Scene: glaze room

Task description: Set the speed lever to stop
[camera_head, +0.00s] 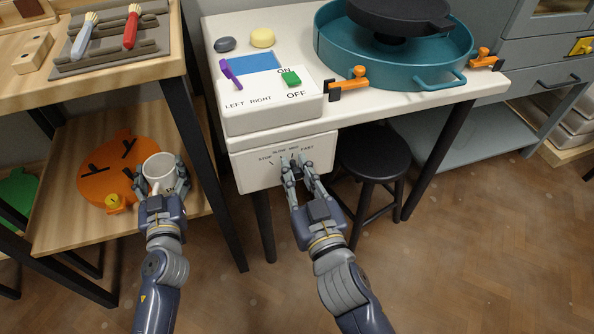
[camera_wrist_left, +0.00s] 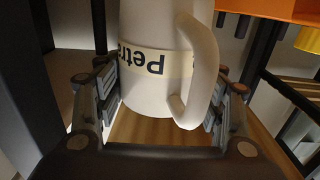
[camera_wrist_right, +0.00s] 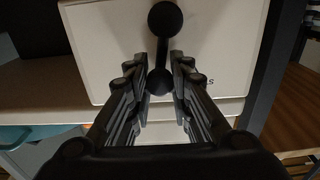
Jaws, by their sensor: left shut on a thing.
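The speed panel (camera_head: 250,180) is a white box front under the table edge, marked STOP, SLOW, MED and FAST from left to right. The black speed lever (camera_wrist_right: 163,52) has a ball at each end and shows between my right gripper's fingers in the right wrist view. My right gripper (camera_head: 295,168) is at the panel near MED, fingers either side of the lever with gaps, so it is open. The fingers hide most of the lever in the head view, so its exact setting is unclear. My left gripper (camera_head: 160,185) is shut on a white mug (camera_wrist_left: 150,85) with a name band.
Above the panel is a switch box with a purple lever (camera_head: 230,73) and a green switch (camera_head: 290,78). A teal basin (camera_head: 335,58) with a wheel stands right. A black stool (camera_head: 375,158) is close right of my right gripper. An orange pumpkin-like board (camera_head: 105,175) lies on the left shelf.

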